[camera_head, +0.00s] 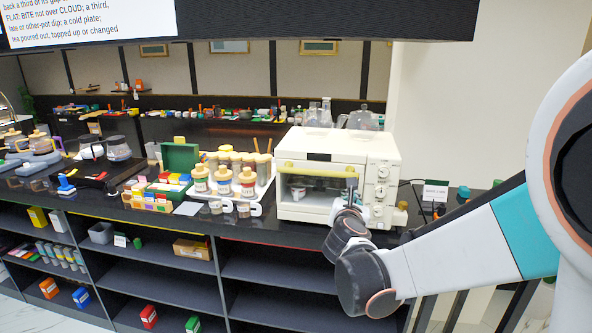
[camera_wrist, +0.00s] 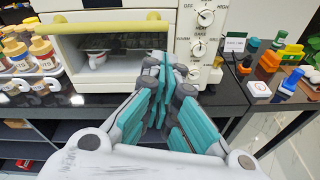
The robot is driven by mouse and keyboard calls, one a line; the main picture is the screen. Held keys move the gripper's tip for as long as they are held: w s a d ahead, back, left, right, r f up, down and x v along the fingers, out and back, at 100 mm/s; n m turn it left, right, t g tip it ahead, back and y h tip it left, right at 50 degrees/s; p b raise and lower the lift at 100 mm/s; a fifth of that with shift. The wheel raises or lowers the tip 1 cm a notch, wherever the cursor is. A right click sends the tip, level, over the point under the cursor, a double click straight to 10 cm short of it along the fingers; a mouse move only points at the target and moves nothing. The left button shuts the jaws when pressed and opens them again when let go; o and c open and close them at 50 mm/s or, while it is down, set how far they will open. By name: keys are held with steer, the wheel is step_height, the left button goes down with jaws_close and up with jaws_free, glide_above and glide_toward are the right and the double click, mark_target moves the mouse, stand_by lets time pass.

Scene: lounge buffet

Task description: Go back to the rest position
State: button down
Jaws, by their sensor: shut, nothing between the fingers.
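My gripper (camera_wrist: 163,68) is shut and empty in the wrist view, its teal fingers together in front of the right part of the white toaster oven (camera_wrist: 150,18). In the head view, my gripper (camera_head: 350,190) is at the oven's front right, beside the knobs, partly hidden by my wrist. The toaster oven (camera_head: 375,150) stands on the dark counter with its yellow handle (camera_wrist: 100,27) along the top of the front. A white item with a dark top (camera_wrist: 97,58) shows inside. I cannot tell whether the fingertips touch the oven.
A tray of bottles (camera_head: 225,182) stands left of the oven. A green box (camera_head: 180,157) and small coloured boxes are further left. A small sign (camera_head: 435,191) and coloured items (camera_wrist: 285,60) stand to the right. Open shelves (camera_head: 170,265) lie below the counter (camera_head: 285,232).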

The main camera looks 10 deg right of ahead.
steer(key=s+d+f+m+g+y+b, duration=0.1)
steer(key=s+f+m+g+b, duration=0.1)
steer(key=s+f+m+b, duration=0.45)
steer(key=s+d+f+m+g+b, duration=0.2)
steer(key=s+f+m, duration=0.1)
steer(key=s+m, duration=0.6)
steer(key=s+a+f+m+g+y+b, duration=0.2)
steer(key=s+f+m, duration=0.4)
steer(key=s, duration=0.3)
steer(key=s+a+f+m+g+y+b, duration=0.1)
steer(key=s+a+f+m+y+b, duration=0.1)
steer(key=s+a+f+m+b, duration=0.2)
steer(key=s+f+m+b, duration=0.2)
steer(key=s+f+m, duration=0.1)
steer(key=s+m, duration=0.1)
steer(key=shift+s+a+g, duration=0.15)
steer(key=shift+s+g, duration=0.25)
